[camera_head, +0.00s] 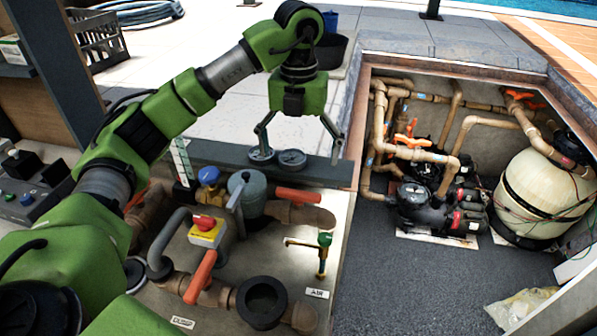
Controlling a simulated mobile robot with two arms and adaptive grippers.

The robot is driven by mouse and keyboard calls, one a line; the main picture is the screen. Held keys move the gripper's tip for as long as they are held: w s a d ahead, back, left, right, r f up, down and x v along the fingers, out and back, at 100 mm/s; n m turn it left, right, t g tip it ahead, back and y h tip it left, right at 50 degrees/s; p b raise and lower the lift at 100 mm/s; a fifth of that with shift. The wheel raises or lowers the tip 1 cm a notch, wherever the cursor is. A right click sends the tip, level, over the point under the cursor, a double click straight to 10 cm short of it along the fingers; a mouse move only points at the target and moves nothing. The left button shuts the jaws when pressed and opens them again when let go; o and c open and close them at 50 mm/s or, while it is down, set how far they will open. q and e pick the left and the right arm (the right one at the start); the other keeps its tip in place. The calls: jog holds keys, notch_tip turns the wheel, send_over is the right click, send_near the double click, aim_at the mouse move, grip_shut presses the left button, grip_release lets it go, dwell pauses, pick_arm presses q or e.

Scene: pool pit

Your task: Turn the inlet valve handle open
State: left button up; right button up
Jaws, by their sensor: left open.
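My left gripper (299,148) reaches in from the left and points down, its two fingers spread wide with nothing held. It hangs above or in front of two round gauges (276,157) on a dark ledge. Below it on the panel, an orange handle (298,195) lies sideways on a brown pipe. A second orange handle (200,277) stands tilted on a lower pipe beside a black ring-shaped part. No inlet label is readable, so I cannot tell which handle is the inlet valve's. The gripper appears apart from both handles. My right gripper is out of view.
A red-and-yellow switch box (206,231), a blue-capped part (209,176) and a green-topped tap (324,241) crowd the panel. Right of it is a sunken pit with pipes, black pumps (425,203) and a cream tank (545,192).

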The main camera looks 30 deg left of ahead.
pick_arm(q)
jog(key=shift+r, duration=0.95)
